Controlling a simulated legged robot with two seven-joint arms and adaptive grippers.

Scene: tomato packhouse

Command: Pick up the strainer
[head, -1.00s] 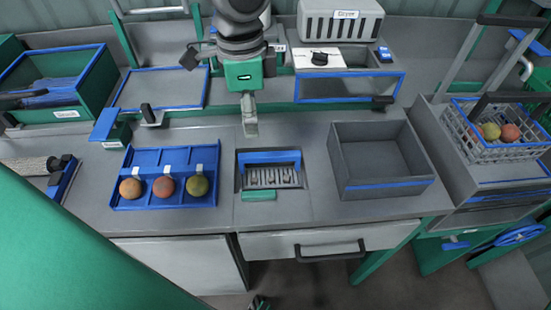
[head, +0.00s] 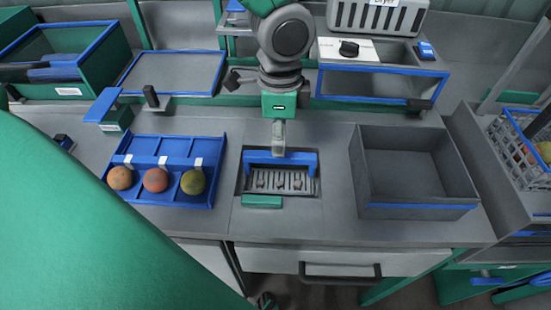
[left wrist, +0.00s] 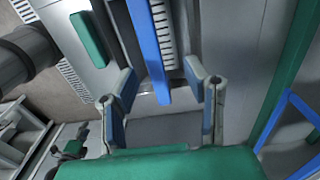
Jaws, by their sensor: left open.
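The strainer (head: 300,183), a slotted grey piece with a blue bar along its back edge, sits in a recess in the worktop in the head view. My left gripper (head: 279,150) is right at the blue bar, pointing down. In the left wrist view the left gripper (left wrist: 161,76) is open, its two blue-padded fingers on either side of the end of the blue bar (left wrist: 148,45). The fingers look apart from the bar; whether they touch it is unclear. My right gripper is not in view.
A blue tray (head: 140,190) with three round fruits lies left of the recess. An empty grey bin (head: 415,212) stands to its right. A green block (head: 262,202) lies at the recess's front edge. A blue-edged shelf (head: 380,103) stands behind.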

